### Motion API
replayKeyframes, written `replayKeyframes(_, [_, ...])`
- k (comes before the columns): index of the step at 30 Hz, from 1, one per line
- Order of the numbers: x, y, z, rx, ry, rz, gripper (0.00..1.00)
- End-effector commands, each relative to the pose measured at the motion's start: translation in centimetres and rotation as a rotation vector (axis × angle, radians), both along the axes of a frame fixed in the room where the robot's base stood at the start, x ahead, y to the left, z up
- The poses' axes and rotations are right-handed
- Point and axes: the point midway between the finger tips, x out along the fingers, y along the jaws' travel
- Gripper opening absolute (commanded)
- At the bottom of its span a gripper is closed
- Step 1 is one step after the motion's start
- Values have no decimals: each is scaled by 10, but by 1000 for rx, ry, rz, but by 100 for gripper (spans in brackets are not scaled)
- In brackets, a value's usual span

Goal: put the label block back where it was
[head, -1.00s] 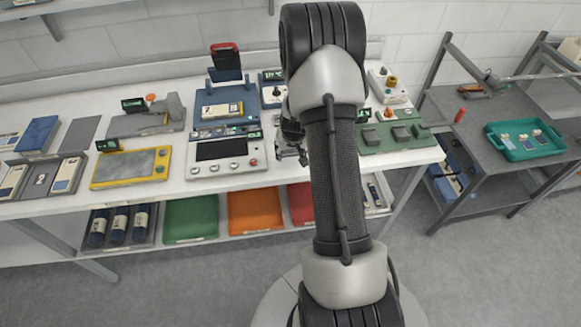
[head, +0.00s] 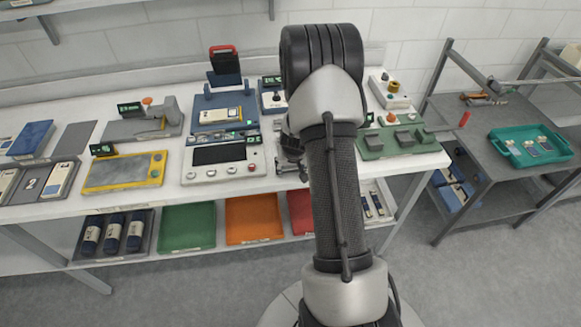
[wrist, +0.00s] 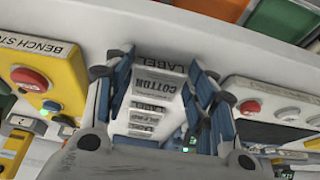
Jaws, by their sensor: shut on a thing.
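The label block (wrist: 155,88) is a pale block with dark lettering that reads "LABEL" and "COTTON". In the wrist view it sits between the blue-padded fingers of my gripper (wrist: 158,80), which is shut on it. Smaller printed lines show farther down its face. In the head view my gripper (head: 290,160) is mostly hidden behind my arm, over the front part of the white bench to the right of the panel with a dark screen (head: 223,171). The block cannot be made out there.
A yellow box (wrist: 62,75) marked "BENCH STOP" with a red button lies left of my fingers. A white panel (wrist: 285,112) with buttons lies right. A green fixture (head: 395,143) stands on the bench's right end. Trays, including an orange one (head: 252,218), lie on the lower shelf.

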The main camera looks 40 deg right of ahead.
Motion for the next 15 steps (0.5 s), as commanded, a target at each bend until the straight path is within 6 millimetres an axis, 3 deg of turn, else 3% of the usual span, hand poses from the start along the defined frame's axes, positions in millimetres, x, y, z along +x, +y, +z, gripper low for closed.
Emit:
replayKeyframes(11, [-2, 2, -14, 5, 7, -1, 22])
replayKeyframes(12, [-3, 2, -14, 5, 7, -1, 52])
replayKeyframes(15, [-4, 2, -15, 7, 10, -1, 58])
